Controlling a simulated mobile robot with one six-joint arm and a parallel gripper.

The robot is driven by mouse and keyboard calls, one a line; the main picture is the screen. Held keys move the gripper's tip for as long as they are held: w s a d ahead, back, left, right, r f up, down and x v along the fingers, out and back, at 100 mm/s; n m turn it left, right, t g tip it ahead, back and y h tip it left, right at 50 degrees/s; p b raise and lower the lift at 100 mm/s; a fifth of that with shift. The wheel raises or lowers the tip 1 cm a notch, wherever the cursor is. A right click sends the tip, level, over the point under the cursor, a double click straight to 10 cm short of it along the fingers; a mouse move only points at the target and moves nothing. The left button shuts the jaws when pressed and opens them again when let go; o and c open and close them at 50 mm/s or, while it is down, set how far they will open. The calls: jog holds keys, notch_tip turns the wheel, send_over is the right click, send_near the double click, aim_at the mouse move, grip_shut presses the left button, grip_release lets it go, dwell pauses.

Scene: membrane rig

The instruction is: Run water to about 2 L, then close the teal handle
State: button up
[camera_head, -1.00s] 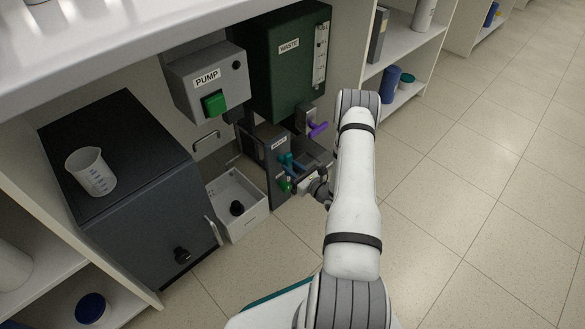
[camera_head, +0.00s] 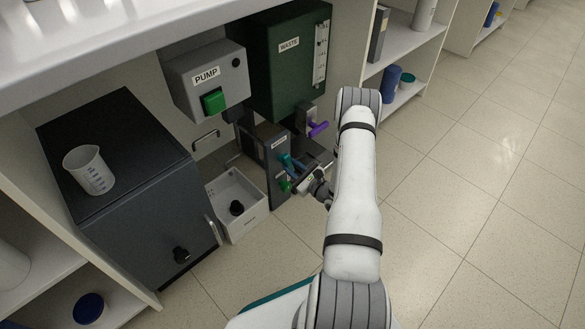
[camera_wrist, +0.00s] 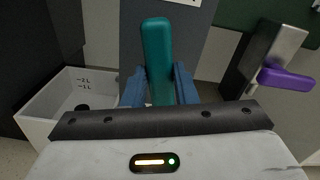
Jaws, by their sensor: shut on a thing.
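The teal handle (camera_wrist: 157,45) stands upright in the wrist view, between the two blue fingers of my gripper (camera_wrist: 159,90), which is shut on it. In the head view the teal handle (camera_head: 286,160) shows on the front of a grey panel (camera_head: 272,150), with my gripper at its right, partly hidden by the wrist. A white open bin (camera_head: 222,228) stands on the floor left of the panel. In the wrist view its inner wall carries 2 L and 1 L marks, and a dark round thing lies inside. I cannot make out water in it.
A purple handle (camera_wrist: 288,79) is close at the right in the wrist view. A green handle (camera_head: 285,186) sits below the teal one. The pump box (camera_head: 205,80) with a green button and the green waste tank (camera_head: 287,65) hang above. Floor at right is clear.

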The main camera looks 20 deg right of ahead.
jog(key=shift+n+b, duration=0.55)
jog(key=shift+n, duration=0.85)
jog(key=shift+f+n+b, duration=0.15)
jog(key=shift+n+b, duration=0.25)
jog(key=shift+n, duration=1)
